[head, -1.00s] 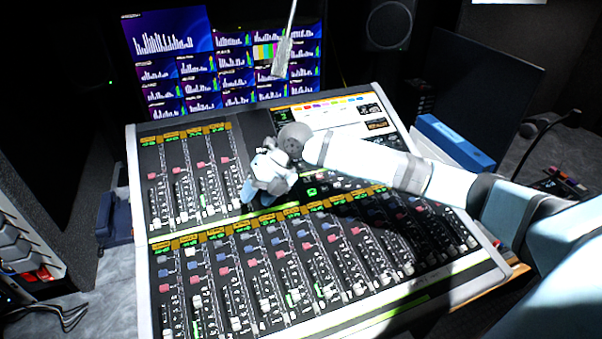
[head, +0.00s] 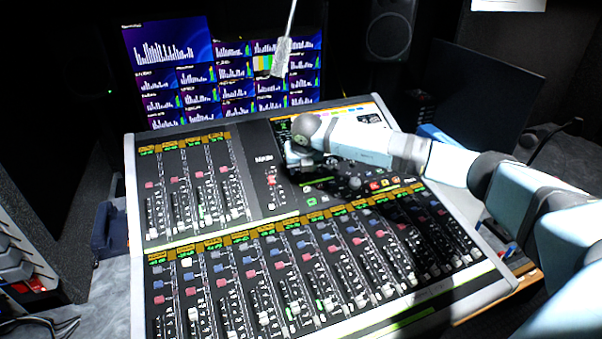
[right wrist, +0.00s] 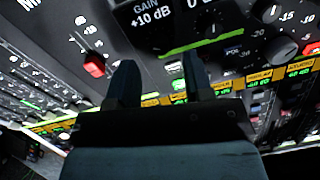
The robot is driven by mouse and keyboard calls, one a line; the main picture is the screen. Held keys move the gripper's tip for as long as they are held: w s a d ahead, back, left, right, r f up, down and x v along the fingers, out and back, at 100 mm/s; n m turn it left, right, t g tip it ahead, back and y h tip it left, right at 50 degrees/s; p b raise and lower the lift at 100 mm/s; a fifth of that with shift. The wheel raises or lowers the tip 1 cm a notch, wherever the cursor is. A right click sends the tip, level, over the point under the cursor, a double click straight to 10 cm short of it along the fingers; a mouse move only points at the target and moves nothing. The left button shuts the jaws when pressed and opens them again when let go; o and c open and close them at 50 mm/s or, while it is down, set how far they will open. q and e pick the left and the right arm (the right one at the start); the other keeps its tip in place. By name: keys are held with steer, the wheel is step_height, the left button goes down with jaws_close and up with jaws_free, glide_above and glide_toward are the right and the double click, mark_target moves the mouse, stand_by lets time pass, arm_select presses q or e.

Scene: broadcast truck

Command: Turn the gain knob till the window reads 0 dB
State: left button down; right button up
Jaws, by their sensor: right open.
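The gain window in the right wrist view (right wrist: 152,28) is a small dark display that reads "GAIN +10 dB". A dark round knob (right wrist: 212,22) with a white pointer line is just right of the window; its top is cut off by the frame edge, and I cannot be sure it is the gain knob. My right gripper (right wrist: 160,75) is open and empty, with both fingertips just below the window and not around any knob. In the head view, my right gripper (head: 298,160) hangs over the console's middle section, and my arm hides the window and knob there. My left gripper is not in view.
The mixing console (head: 258,150) carries rows of faders in front and at left. A red switch (right wrist: 94,65) and other knobs (right wrist: 280,48) lie near my fingers. Behind are a monitor wall (head: 160,60) and a hanging grey object (head: 282,58).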

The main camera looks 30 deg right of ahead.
mark_target(301, 175)
steer(key=shift+x, duration=1.85)
jaws_close()
